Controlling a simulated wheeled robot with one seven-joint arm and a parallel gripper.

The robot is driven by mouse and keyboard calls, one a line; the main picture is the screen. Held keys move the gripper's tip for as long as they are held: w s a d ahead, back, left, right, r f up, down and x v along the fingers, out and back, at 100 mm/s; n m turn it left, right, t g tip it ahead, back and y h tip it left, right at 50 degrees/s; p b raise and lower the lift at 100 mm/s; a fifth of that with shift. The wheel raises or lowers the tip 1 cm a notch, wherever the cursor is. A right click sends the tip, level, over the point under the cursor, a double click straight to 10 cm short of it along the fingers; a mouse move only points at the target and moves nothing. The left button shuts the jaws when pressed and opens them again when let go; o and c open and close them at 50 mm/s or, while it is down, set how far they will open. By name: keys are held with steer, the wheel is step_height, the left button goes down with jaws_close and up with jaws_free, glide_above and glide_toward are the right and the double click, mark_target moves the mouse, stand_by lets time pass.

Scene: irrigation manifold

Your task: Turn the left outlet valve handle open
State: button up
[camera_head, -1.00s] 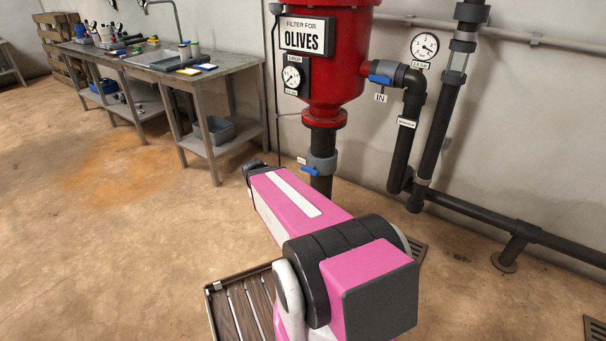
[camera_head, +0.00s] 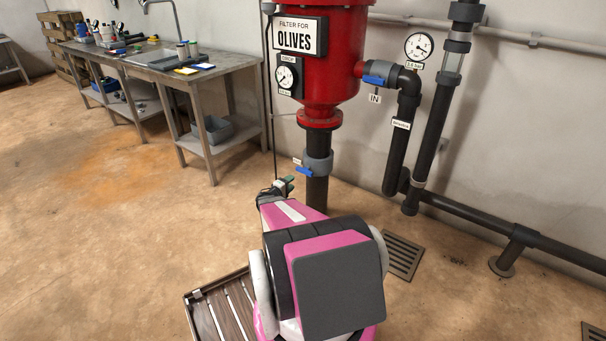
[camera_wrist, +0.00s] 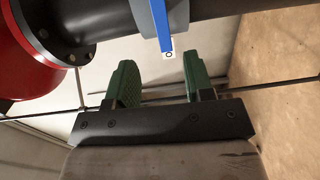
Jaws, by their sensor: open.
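A blue valve handle (camera_head: 305,172) is on a grey valve body (camera_head: 318,160) on the dark pipe below the red filter. It points across the pipe. In the wrist view the blue handle (camera_wrist: 162,24) lies ahead of the gap between my fingers, with a small white tag near its end. My gripper (camera_head: 284,186) is just below and left of this handle. In the wrist view my gripper's green fingers (camera_wrist: 160,72) are spread apart with nothing between them. No contact with the handle shows.
The red filter (camera_head: 338,70) stands above the valve. A second blue handle (camera_head: 374,80), labelled IN, is at its right. Dark pipes (camera_head: 430,140) run along the wall. A workbench (camera_head: 215,72) is at back left. A slatted platform (camera_head: 228,308) and floor grate (camera_head: 404,256) are near my arm.

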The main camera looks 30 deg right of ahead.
mark_target(303, 172)
steer(key=x, duration=1.1)
steer(key=shift+w+d, duration=0.1)
steer(key=shift+w, duration=0.2)
jaws_close()
